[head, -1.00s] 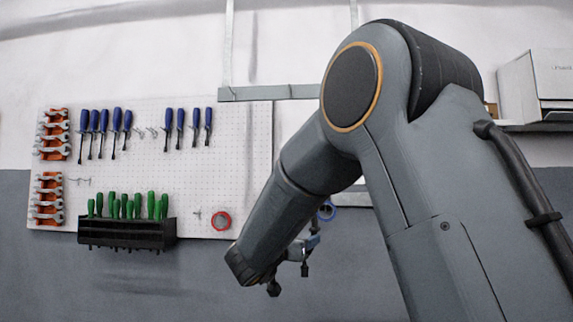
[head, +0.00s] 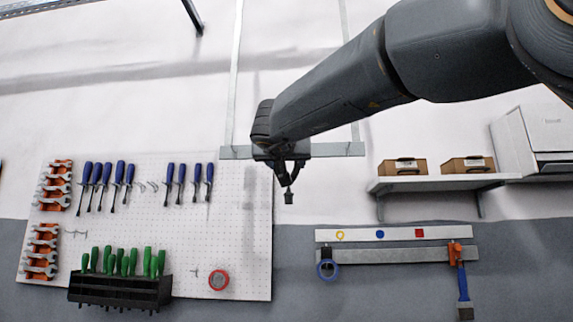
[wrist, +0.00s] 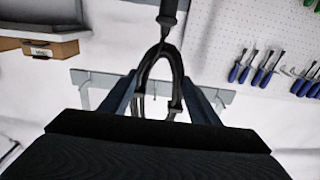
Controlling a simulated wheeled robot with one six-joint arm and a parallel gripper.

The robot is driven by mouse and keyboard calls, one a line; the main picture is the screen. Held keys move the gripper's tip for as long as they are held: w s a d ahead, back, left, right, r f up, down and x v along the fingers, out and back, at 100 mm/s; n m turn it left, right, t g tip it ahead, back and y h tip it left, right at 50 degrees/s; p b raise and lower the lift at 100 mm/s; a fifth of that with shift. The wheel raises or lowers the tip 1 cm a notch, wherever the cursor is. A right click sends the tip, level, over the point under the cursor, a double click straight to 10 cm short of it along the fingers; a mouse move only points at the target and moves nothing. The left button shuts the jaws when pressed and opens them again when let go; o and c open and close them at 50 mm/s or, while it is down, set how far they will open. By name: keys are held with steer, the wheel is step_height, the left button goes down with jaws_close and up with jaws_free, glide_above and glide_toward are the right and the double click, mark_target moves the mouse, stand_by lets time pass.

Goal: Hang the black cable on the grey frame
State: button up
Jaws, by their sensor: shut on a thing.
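The black cable (wrist: 168,22) is in my gripper (wrist: 160,100); the wrist view shows it as a dark loop between the two fingers, with a thicker end running out of the top of the picture. In the head view a short dark end of the cable (head: 289,198) hangs below my gripper (head: 287,178). The grey frame (head: 339,149) is a flat bar on two vertical strips on the wall. My gripper overlaps the bar in the head view; I cannot tell whether the cable touches it. The bar also shows behind the fingers in the wrist view (wrist: 95,77), with small hooks.
A pegboard (head: 240,230) with blue and green screwdrivers, wrenches and red tape is at the left. A shelf (head: 440,182) with two brown boxes is at the right. Below it is a tool rail (head: 400,256) with a brush.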

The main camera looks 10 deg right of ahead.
steer(key=f+b+x, duration=0.2)
steer(key=x, duration=0.9)
steer(key=shift+b, duration=0.3)
stand_by(0.8)
steer(key=shift+w+f, duration=0.15)
steer(key=shift+f, duration=0.1)
stand_by(0.5)
steer(key=o, duration=1.1)
steer(key=b+v, duration=0.1)
steer(key=v, duration=0.6)
steer(key=shift+s, duration=0.35)
